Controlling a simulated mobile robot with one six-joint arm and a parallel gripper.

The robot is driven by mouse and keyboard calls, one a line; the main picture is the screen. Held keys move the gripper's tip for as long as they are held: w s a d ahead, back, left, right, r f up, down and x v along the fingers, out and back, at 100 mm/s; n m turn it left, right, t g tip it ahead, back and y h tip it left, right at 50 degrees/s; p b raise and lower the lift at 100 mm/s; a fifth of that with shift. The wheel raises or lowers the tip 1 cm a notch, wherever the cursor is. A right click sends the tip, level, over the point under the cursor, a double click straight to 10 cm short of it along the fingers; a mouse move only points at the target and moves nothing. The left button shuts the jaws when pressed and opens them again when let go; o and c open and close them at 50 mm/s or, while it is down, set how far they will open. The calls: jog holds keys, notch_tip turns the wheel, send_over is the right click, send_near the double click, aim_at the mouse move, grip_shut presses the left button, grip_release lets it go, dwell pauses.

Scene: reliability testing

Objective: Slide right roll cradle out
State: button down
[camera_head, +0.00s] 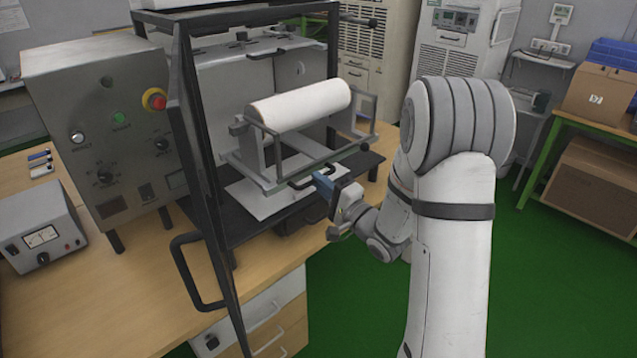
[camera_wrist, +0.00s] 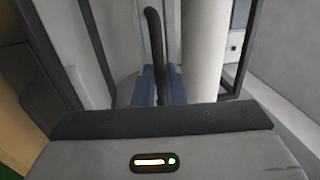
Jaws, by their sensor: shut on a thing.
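The roll cradle (camera_head: 268,178) is a grey metal frame bearing a white roll (camera_head: 298,106), and it sits at the front opening of the dark-framed test chamber. A dark handle (camera_head: 298,182) is on its front. My gripper (camera_head: 318,179) reaches in from the right, its blue fingers at the handle. In the wrist view, the blue fingers (camera_wrist: 160,84) are shut around the dark handle bar (camera_wrist: 154,38), with the white roll (camera_wrist: 203,50) just right of it. The fingertips are partly hidden in the head view.
The chamber door (camera_head: 205,200) stands open at the left, its handle (camera_head: 190,272) jutting forward. A control box (camera_head: 105,130) with a red button and a small meter box (camera_head: 40,232) stand on the wooden bench (camera_head: 110,290). Green floor (camera_head: 350,310) is clear below my arm.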

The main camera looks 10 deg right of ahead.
jog(key=c, duration=1.5)
grip_release()
jog(key=b+v, duration=0.1)
jog(key=v, duration=0.6)
jog(key=shift+s+d, duration=0.2)
jog(key=shift+s, duration=0.05)
jog(key=shift+f, duration=0.1)
